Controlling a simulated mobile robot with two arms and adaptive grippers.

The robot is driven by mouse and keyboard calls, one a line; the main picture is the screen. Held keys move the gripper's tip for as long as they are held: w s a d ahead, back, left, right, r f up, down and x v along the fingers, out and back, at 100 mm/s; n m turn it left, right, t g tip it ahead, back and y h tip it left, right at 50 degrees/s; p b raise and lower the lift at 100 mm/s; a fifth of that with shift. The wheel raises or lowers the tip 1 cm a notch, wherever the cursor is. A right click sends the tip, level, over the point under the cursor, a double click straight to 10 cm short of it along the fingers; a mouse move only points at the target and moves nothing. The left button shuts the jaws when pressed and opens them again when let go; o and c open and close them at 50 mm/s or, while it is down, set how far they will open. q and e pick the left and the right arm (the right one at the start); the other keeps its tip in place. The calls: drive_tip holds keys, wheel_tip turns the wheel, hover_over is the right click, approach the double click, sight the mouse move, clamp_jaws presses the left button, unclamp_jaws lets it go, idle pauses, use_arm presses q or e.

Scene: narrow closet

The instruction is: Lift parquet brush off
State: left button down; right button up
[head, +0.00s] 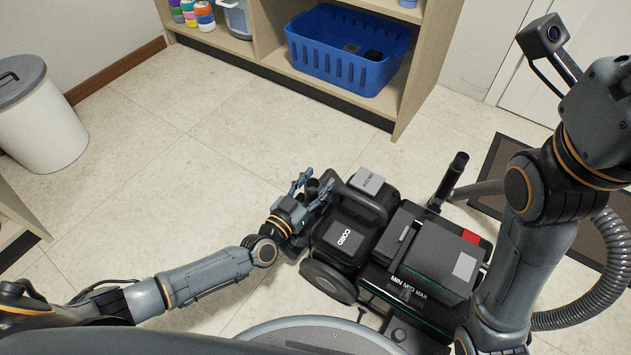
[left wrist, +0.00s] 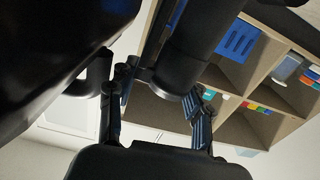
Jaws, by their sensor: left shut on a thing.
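The black vacuum cleaner (head: 345,238), labelled CORD and MIN MID MAX, stands on the tiled floor. My left gripper (head: 314,187) is at its left end, shut on a dark, tube-like part. In the left wrist view this black part (left wrist: 190,55) rises between the fingers (left wrist: 160,88); I take it to be the parquet brush's neck. The brush's outline is mostly hidden by the gripper and blends with the black body, so I cannot tell whether it still touches the cleaner. My right arm (head: 530,190) reaches up at the right; its gripper is outside the view.
A wooden shelf (head: 408,92) with a blue basket (head: 345,62) stands behind. A white bin (head: 40,125) is at the left. A grey hose (head: 612,270) curls at the right near a dark mat (head: 490,170). The floor left of the cleaner is clear.

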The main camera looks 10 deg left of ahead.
use_arm(q)
drive_tip(key=shift+w+a+r, duration=0.15)
drive_tip(key=shift+w+r, duration=0.05)
drive_tip(key=shift+r, duration=0.3)
drive_tip(key=shift+w+a+r, duration=0.15)
drive_tip(key=shift+w+r, duration=0.05)
drive_tip(key=shift+r, duration=0.3)
drive_tip(key=shift+s, duration=0.1)
drive_tip(key=c, duration=2.1)
unclamp_jaws()
drive_tip(key=shift+f, duration=0.3)
drive_tip(key=o, duration=0.5)
drive_tip(key=shift+s+f, duration=0.1)
drive_tip(key=shift+s+f, duration=0.1)
